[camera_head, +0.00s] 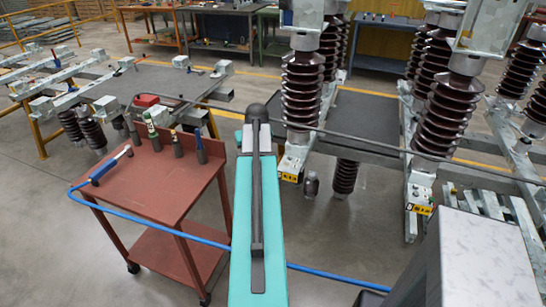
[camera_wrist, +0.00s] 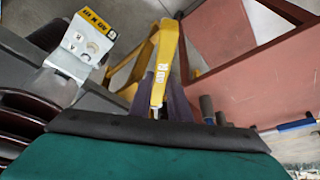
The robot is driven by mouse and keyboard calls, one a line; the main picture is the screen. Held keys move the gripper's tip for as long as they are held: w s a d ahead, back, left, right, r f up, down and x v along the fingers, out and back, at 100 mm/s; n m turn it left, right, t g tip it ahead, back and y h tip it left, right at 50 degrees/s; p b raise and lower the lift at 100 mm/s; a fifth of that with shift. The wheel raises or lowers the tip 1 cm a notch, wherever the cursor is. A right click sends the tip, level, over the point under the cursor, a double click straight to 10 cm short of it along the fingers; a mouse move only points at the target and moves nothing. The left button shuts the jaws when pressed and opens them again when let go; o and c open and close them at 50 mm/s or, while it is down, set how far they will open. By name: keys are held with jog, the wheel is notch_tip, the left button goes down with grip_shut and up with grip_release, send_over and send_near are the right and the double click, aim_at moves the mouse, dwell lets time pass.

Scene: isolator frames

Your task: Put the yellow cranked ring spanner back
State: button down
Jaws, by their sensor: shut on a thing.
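In the wrist view the yellow spanner (camera_wrist: 166,62) stands upright in the picture between the two dark fingers of my gripper (camera_wrist: 163,98), which is shut on it. In the head view my teal arm hides the gripper and spanner. The red tool trolley (camera_head: 120,196) stands left of my arm, and its red panels (camera_wrist: 225,35) also show in the wrist view.
The trolley carries a blue-handled tool (camera_head: 110,166), a green-and-white item (camera_head: 150,124) and a blue-handled upright tool (camera_head: 200,146). A blue hose (camera_head: 150,224) curves around it. Brown ribbed insulators (camera_head: 302,88) on metal frames stand right of my arm. Grey floor is open in front.

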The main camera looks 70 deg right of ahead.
jog(key=w+a+r+n+t+y, duration=0.1)
jog(key=w+a+r+n, duration=0.15)
jog(key=w+a, duration=1)
jog(key=w+a+r+n+y, duration=0.15)
jog(key=w+a+r, duration=0.25)
jog(key=w+a, duration=0.9)
jog(key=w+a+r+n, duration=0.1)
jog(key=a+r, duration=0.1)
jog(key=a, duration=1)
jog(key=w+a+r+n+b, duration=0.1)
jog(key=w+a+r+n, duration=0.1)
jog(key=a, duration=1.1)
jog(key=w+a+r+n, duration=0.2)
jog(key=a, duration=1)
jog(key=shift+w+a+r+y+b, duration=0.2)
jog(key=shift+w+r+y+b, duration=0.05)
jog(key=shift+y+b, duration=0.2)
